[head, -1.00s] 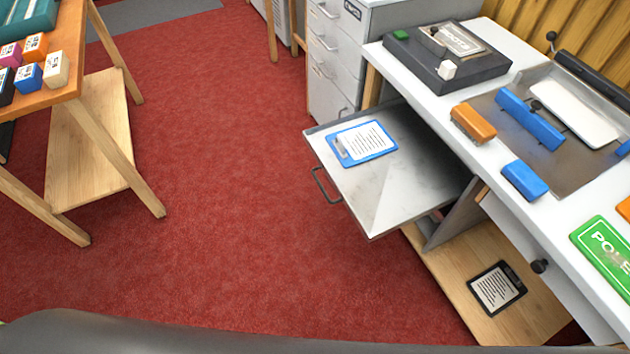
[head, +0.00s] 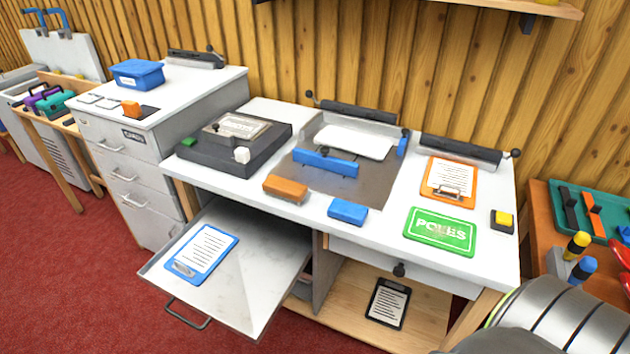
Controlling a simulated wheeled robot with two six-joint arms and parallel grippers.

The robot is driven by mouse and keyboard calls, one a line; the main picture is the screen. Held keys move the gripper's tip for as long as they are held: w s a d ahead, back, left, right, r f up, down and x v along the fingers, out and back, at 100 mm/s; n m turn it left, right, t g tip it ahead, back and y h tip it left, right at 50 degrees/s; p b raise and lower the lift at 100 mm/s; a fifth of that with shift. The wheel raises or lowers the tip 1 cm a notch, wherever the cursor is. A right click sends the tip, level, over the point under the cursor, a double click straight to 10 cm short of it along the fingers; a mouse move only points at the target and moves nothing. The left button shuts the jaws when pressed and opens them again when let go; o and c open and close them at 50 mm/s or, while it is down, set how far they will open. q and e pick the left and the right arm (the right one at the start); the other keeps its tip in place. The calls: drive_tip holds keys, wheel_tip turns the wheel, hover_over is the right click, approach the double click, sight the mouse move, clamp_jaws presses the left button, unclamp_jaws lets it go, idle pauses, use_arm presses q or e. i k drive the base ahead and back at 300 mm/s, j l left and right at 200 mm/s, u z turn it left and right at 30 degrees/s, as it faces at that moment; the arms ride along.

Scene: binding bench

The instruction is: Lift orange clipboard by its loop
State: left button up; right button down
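The orange clipboard (head: 450,180) lies flat on the right part of the white bench top, with a white printed sheet on it. A metal clip with what looks like a loop (head: 447,192) is at its near edge. Neither gripper is in view. A grey rounded metal form at the bottom right corner may be part of me.
A green POLES sign (head: 440,231) lies just in front of the orange clipboard. A black binding bar (head: 460,150) stands behind it, and a yellow button box (head: 502,220) to its right. A pulled-out tray (head: 262,268) with a blue clipboard (head: 203,250) juts out at left.

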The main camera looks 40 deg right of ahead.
sight(454, 183)
drive_tip(key=z, duration=2)
drive_tip(key=i+l, duration=0.1)
drive_tip(key=l, duration=0.15)
drive_tip(key=i+l+u, duration=0.1)
drive_tip(key=l, duration=0.2)
drive_tip(key=i+l, duration=0.15)
drive_tip(key=l+u, duration=0.05)
drive_tip(key=l, duration=0.05)
